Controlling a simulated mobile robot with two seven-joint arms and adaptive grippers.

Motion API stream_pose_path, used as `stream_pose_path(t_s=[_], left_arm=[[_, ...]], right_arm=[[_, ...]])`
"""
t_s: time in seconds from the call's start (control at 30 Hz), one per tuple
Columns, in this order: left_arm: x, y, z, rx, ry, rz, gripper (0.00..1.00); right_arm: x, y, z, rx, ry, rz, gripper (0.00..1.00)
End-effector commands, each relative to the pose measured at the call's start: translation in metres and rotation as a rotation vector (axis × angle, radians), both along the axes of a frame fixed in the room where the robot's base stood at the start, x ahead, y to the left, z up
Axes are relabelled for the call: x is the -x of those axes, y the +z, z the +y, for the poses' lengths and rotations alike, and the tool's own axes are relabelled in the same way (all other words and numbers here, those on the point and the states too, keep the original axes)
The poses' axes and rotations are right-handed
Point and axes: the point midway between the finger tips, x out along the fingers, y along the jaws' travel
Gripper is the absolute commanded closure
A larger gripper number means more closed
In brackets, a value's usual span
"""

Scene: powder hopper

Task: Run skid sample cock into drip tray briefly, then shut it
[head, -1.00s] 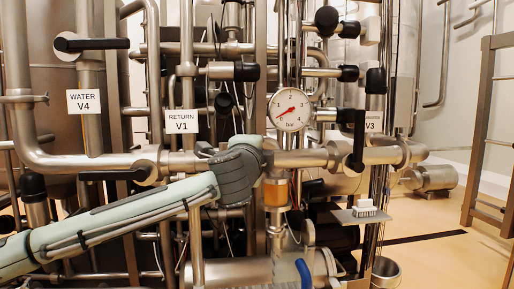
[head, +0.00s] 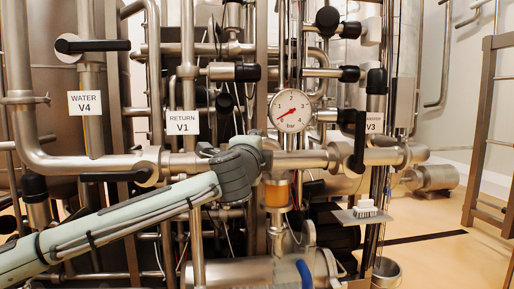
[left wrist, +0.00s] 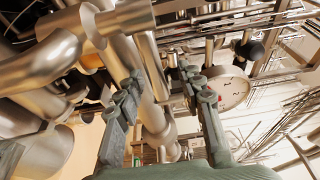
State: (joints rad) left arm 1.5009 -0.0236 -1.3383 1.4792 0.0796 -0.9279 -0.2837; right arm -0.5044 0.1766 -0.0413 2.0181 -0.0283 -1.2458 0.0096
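My left arm (head: 130,215) reaches in from the left, and its wrist ends in front of the horizontal pipe beside the amber sight glass (head: 276,193). The left gripper's fingers are hidden in the head view. In the left wrist view the left gripper (left wrist: 157,78) has its two fingers apart, with steel pipes beyond them and nothing clearly held. A blue handle (head: 304,273) shows at the bottom of the head view; I cannot tell whether it belongs to the sample cock. I cannot clearly pick out the cock or drip tray. My right gripper is out of view.
A pressure gauge (head: 290,110) stands above the wrist, also visible in the left wrist view (left wrist: 228,88). Black-handled valves labelled V4 (head: 84,103), V1 (head: 183,122) and V3 crowd the pipework. A white brush (head: 365,208) rests on a small shelf, with a bucket (head: 386,273) below. Open floor lies right.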

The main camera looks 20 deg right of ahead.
Motion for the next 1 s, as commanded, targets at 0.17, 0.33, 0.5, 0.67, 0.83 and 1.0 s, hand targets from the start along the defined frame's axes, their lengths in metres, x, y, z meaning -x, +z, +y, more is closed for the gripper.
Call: stream_pose_path(t_s=[0.17,0.33,0.5,0.67,0.83,1.0], left_arm=[[0.026,-0.001,0.007,0.002,-0.004,0.0,0.62],[0.056,-0.002,0.015,0.001,-0.004,0.001,0.62],[0.079,-0.001,0.023,0.001,-0.001,0.0,0.62],[0.085,0.0,0.025,0.0,0.001,0.0,0.62],[0.085,0.0,0.025,0.0,0.001,0.0,0.62],[0.085,0.0,0.024,0.0,0.0,0.0,0.62]], right_arm=[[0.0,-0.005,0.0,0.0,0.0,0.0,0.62],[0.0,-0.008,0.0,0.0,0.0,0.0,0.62],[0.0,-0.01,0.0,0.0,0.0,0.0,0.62],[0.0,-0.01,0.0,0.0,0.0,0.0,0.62],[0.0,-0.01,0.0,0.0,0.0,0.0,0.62],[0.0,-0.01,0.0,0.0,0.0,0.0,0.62]])
